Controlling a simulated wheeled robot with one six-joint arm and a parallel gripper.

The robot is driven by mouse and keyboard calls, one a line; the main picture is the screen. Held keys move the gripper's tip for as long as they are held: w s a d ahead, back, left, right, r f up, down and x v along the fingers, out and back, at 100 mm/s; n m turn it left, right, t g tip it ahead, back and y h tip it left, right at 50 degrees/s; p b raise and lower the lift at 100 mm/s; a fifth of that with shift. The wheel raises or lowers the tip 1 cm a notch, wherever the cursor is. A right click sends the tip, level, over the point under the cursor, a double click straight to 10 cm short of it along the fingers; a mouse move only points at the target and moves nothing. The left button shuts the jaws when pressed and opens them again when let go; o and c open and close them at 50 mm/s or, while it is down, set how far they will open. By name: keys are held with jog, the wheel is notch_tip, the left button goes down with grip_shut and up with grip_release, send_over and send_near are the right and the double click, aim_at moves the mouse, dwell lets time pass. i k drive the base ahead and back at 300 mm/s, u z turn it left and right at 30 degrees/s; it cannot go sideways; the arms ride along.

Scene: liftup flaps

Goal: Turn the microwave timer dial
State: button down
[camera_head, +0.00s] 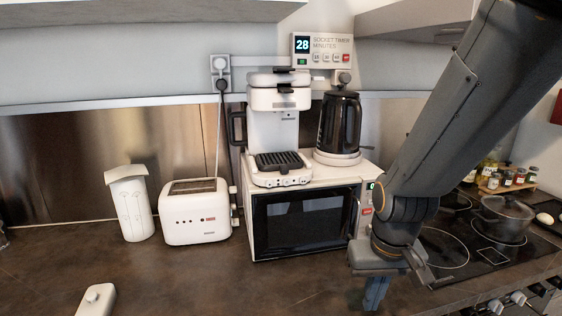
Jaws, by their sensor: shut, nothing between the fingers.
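The white microwave (350,178) stands on the dark counter, with its black glass door (300,222) shut. Its control panel (367,193) is at the right side of the front, with a small green display and a red button showing. The lower part of the panel is hidden behind my arm, and I cannot make out the timer dial. My gripper (375,295) points down in front of the lower right of the microwave, over the counter. It is shut and empty. I cannot tell whether it touches anything.
A white coffee machine (279,130) and a black kettle (340,125) stand on the microwave. A toaster (195,212) and a white container (131,207) stand to the left. The hob with a pot (502,217) is at right. A socket timer (322,50) reads 28.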

aim_at(368, 227)
jog(key=z, duration=0.3)
jog(key=k, duration=1)
jog(key=u, duration=1.15)
jog(key=i, duration=0.9)
jog(key=z, duration=1.2)
